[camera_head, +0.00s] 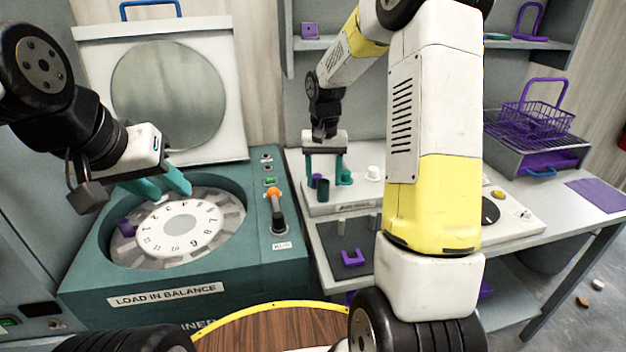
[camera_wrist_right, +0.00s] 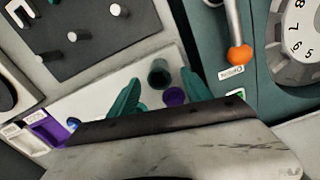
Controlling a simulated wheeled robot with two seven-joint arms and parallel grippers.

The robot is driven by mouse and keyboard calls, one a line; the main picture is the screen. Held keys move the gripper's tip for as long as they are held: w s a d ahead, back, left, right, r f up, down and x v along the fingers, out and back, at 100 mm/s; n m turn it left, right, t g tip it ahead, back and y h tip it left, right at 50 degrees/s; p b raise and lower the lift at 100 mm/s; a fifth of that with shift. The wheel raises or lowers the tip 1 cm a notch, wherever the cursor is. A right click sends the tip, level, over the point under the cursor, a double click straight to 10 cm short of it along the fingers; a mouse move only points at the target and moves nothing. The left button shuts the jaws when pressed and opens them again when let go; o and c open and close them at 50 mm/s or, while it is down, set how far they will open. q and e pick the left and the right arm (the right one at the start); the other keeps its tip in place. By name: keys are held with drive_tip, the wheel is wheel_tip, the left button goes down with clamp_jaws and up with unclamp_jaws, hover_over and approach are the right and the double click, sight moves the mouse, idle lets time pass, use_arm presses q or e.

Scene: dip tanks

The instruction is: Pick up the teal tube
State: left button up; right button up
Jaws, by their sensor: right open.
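The teal tube (camera_head: 323,190) stands upright on the white-grey stand at the back middle, and shows as a dark open mouth in the right wrist view (camera_wrist_right: 159,72). A purple tube (camera_wrist_right: 174,96) stands close beside it. My right gripper (camera_head: 325,178) points down with its teal fingers open; in the right wrist view (camera_wrist_right: 161,82) the teal and purple tubes appear between them. I cannot tell whether a finger touches either. My left gripper (camera_head: 166,188) is open and empty above the dial of the teal machine.
The teal machine (camera_head: 180,293) has a numbered dial (camera_head: 181,224) and an orange-knobbed lever (camera_head: 274,195). A white knob (camera_head: 373,173) stands right of the tubes. A purple clip (camera_head: 353,257) lies on the dark mat in front. A purple basket (camera_head: 530,116) stands at right.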

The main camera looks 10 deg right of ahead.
wheel_tip(320, 180, down, 2)
clamp_jaws()
idle(0.4)
drive_tip(key=shift+r, duration=0.2)
